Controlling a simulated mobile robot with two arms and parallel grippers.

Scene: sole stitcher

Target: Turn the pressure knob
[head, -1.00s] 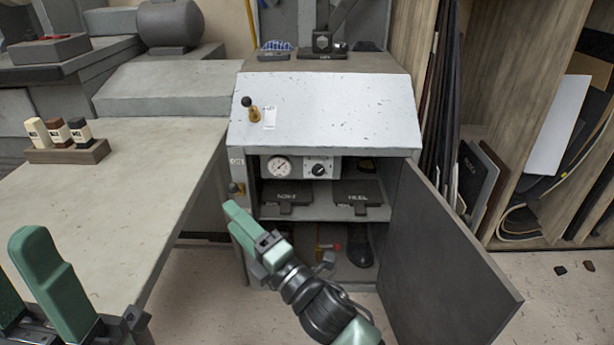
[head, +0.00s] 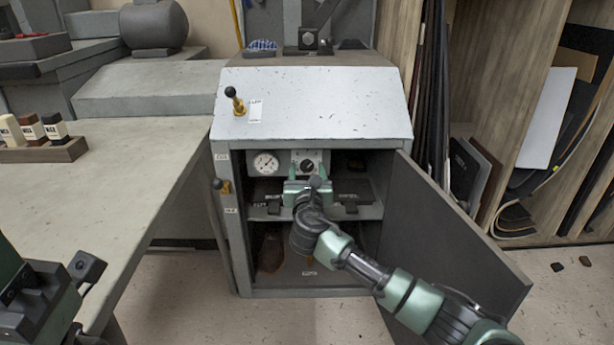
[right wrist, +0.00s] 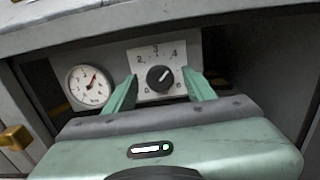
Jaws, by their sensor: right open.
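The pressure knob (head: 308,166) is a small black dial on a white numbered plate inside the open cabinet. In the right wrist view the knob (right wrist: 159,78) sits between my finger tips, with a light pointer mark towards the upper right. My right gripper (head: 308,178) is open in front of the plate; its green fingers (right wrist: 163,88) are on either side of the knob, apart from it. A round white gauge (head: 266,163) with a red needle is left of the knob. My left gripper (head: 40,300) shows only in part at the lower left.
The cabinet door (head: 450,235) hangs open to the right, beside my right arm. A shelf (head: 375,211) with dark plates lies below the knob. A lever (head: 233,97) stands on the sloped top. A workbench (head: 140,165) is at left.

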